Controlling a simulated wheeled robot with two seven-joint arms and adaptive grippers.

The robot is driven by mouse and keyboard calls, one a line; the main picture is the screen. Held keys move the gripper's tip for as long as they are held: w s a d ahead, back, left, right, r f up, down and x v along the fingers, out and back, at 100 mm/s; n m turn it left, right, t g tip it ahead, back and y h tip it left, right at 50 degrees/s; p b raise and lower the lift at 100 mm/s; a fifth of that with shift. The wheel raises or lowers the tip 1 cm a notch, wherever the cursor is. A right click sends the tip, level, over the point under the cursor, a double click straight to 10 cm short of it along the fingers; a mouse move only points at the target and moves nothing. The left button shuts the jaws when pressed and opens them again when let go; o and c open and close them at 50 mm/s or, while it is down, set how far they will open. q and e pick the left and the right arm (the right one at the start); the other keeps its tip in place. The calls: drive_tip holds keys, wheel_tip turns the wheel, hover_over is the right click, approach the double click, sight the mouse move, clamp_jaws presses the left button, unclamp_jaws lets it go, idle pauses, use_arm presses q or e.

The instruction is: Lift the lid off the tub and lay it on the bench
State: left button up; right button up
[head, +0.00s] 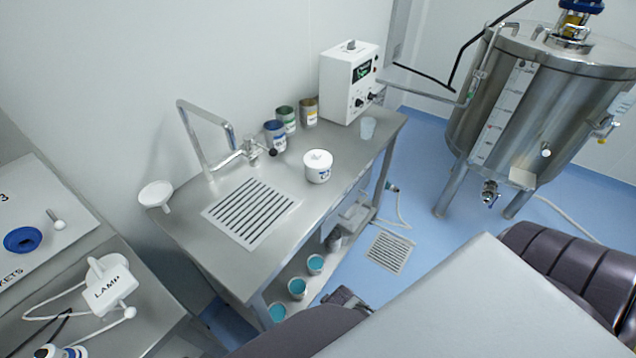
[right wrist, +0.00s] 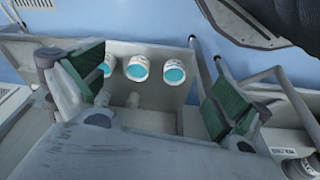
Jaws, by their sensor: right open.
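The white tub (head: 318,174) stands upright on the steel bench (head: 330,205), right of the slotted drain. Its white lid (head: 318,158) sits on top. My right gripper (right wrist: 150,90) is open in the right wrist view, with green pads on both fingers and nothing held between them. Teal-filled pots (right wrist: 137,68) on a lower level show beyond the fingers. In the head view I cannot clearly make out the right gripper. My left gripper is in neither view. I cannot tell for sure whether the tub shows in the right wrist view.
The bench also holds a tap (head: 205,140), a slotted drain (head: 250,210), several tins (head: 276,135), a white instrument box (head: 348,82), a clear cup (head: 368,127) and a white funnel-like dish (head: 156,194). Bare steel lies around the tub. A steel tank (head: 540,110) stands right.

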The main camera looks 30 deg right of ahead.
drive_tip(key=w+r+t+p, duration=0.1)
drive_tip(key=w+r+p, duration=0.15)
drive_tip(key=r, duration=2.95)
drive_tip(key=w+d+n+t+h, duration=0.1)
drive_tip(key=w+d+n, duration=0.1)
drive_tip(key=w+n, duration=0.2)
drive_tip(key=w+d+r+n+t+h, duration=0.1)
drive_tip(key=w+n+h, duration=0.1)
drive_tip(key=w+n, duration=0.2)
drive_tip(key=w+d+n+t+h, duration=0.1)
drive_tip(key=w+d+n+h, duration=0.1)
drive_tip(key=w+n, duration=0.3)
drive_tip(key=shift+d+r+n, duration=0.3)
drive_tip(key=shift+d, duration=0.05)
drive_tip(key=n+t+h, duration=0.3)
drive_tip(key=n+h, duration=0.1)
drive_tip(key=n, duration=0.6)
approach(316, 171)
drive_tip(key=shift+s+d+f, duration=0.15)
drive_tip(key=shift+f, duration=0.6)
drive_tip(key=shift+w+d+r+n+h, duration=0.15)
drive_tip(key=shift+w+r+n+h, duration=0.2)
drive_tip(key=shift+n, duration=0.45)
drive_tip(key=shift+w+f, duration=0.1)
drive_tip(key=shift+p+x, duration=0.35)
drive_tip(key=shift+x, duration=3.85)
